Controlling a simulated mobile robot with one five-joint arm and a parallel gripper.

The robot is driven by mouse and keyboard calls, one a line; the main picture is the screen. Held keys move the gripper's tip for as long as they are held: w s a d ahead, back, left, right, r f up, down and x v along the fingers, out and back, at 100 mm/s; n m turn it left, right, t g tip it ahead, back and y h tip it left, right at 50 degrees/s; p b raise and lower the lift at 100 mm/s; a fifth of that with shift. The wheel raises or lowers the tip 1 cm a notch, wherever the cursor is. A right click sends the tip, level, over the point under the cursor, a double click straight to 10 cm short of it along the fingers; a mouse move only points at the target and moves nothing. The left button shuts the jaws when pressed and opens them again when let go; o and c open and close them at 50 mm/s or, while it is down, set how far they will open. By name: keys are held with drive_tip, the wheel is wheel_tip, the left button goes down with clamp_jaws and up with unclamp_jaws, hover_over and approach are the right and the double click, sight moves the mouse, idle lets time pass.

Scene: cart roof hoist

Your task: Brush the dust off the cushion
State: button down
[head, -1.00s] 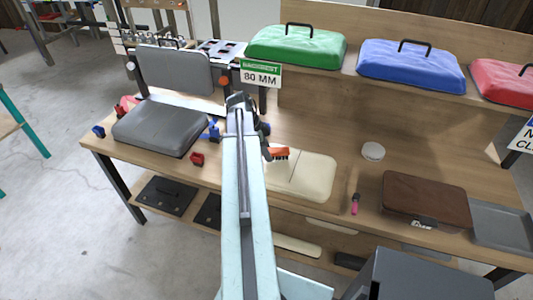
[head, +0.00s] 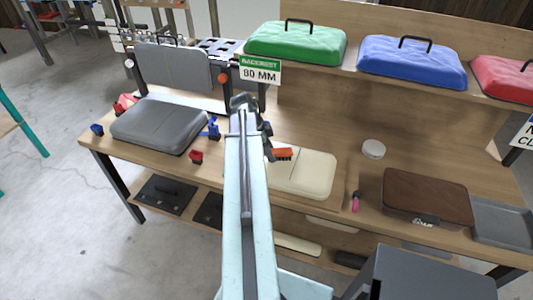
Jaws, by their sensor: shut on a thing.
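My gripper (head: 268,146) is shut on an orange brush (head: 284,152), which sticks out to the right of my arm. The brush is over the upper left part of a cream cushion (head: 308,178) on the bench. Whether its bristles touch the cushion cannot be told. My arm hides the cushion's left edge and part of the gripper. No dust can be made out clearly on the cream cushion at this size.
A grey seat cushion (head: 158,126) with an upright grey backrest (head: 172,66) stands at the left. A brown cushion (head: 425,194), a round white tub (head: 373,149) and a pink-handled tool (head: 356,202) lie at the right. Green (head: 295,43) and blue (head: 410,64) cushions sit on the shelf.

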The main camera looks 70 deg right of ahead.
sight(289, 162)
drive_tip(key=shift+s+d+r, duration=0.1)
drive_tip(key=shift+s, duration=3.05)
drive_tip(key=shift+d, duration=0.1)
drive_tip(key=shift+w, duration=0.1)
drive_tip(key=shift+w+f, duration=0.2)
drive_tip(key=shift+w, duration=1.7)
drive_tip(key=shift+w+a, duration=0.2)
drive_tip(key=shift+w, duration=1.75)
drive_tip(key=shift+r, duration=0.1)
